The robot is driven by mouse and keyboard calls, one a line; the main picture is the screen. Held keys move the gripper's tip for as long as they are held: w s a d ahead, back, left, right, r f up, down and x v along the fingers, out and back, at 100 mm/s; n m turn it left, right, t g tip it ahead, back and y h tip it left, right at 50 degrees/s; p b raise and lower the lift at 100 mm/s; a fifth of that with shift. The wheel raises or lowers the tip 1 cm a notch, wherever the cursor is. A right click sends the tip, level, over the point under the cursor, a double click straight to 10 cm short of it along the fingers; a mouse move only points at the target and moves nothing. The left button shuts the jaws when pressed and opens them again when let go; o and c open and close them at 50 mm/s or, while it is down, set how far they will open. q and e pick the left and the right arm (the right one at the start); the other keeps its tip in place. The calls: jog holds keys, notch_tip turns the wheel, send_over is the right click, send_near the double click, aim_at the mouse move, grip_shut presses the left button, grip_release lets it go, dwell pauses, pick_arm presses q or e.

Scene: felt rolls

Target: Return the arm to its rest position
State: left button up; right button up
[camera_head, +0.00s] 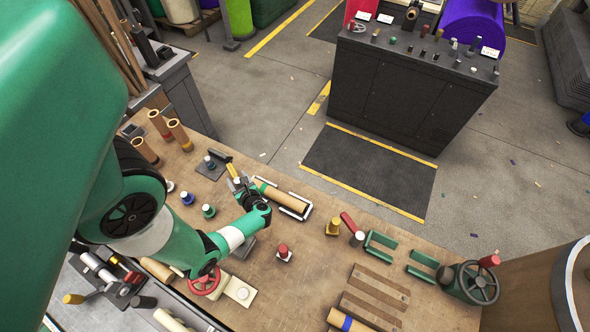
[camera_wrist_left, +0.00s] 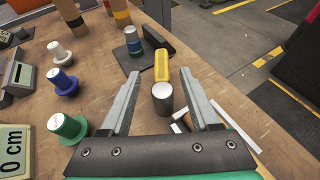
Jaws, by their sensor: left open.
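My left gripper (camera_head: 240,184) reaches over the wooden workbench (camera_head: 310,250) from the left at the end of my green and white arm. In the left wrist view, its two grey fingers (camera_wrist_left: 160,76) stand wide apart. A yellow piece (camera_wrist_left: 162,66) and a dark grey cylinder with a pale top (camera_wrist_left: 162,98) show between and beyond the fingers; I cannot tell whether either touches them. A tan roll with a green band (camera_head: 283,198) lies in a white frame just right of the gripper. My right gripper is not in view.
Green (camera_wrist_left: 70,126), blue (camera_wrist_left: 62,82) and white spools stand left of the gripper. Upright tan tubes (camera_head: 145,150) stand at the bench's left end. A red handwheel (camera_head: 205,281) is below my forearm.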

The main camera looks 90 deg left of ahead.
pick_arm(q)
jog(key=shift+v, duration=1.25)
